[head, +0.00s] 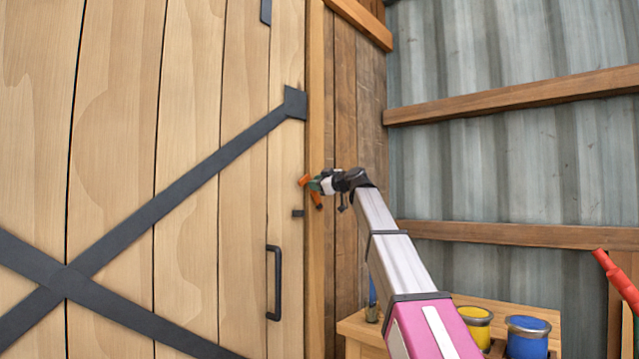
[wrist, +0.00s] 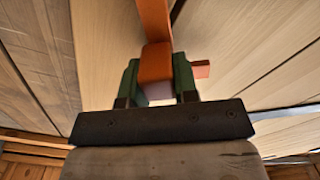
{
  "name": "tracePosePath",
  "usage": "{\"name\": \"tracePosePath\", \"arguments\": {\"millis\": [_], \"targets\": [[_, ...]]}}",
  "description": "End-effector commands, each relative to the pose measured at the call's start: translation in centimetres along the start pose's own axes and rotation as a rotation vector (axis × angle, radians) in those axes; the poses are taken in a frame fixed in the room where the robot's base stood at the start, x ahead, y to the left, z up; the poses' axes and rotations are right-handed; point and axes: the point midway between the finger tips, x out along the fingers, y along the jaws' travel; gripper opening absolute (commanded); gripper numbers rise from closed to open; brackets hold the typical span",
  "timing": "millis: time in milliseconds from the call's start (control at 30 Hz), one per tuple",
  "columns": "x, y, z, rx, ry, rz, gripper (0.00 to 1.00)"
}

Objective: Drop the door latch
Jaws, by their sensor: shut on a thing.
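The wooden door (head: 190,120) fills the left of the head view, with dark straps crossing it and a black handle (head: 274,285). It appears closed against its post (head: 315,260). The orange latch (head: 304,180) is at the post, partly hidden by my gripper (head: 318,184). In the wrist view the latch (wrist: 155,25) is an orange bar running up between my green fingers (wrist: 157,68), which are shut on it. A short orange piece (wrist: 201,69) sticks out beside the right finger. A small dark catch (head: 298,213) sits on the door edge, below the gripper's height.
A wooden bench (head: 360,328) stands at the lower right with a yellow paint can (head: 475,325) and a blue one (head: 527,338). A red tool-like object (head: 615,280) is at the right edge. A corrugated metal wall (head: 500,60) with wooden rails lies behind.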

Motion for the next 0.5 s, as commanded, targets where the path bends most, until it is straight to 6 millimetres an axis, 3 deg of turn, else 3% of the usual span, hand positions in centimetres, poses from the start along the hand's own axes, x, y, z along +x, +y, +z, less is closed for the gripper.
{"name": "tracePosePath", "arguments": {"millis": [500], "targets": [[-0.2, -4.9, 0.8, -0.482, 0.000, 0.000, 0.00]]}}
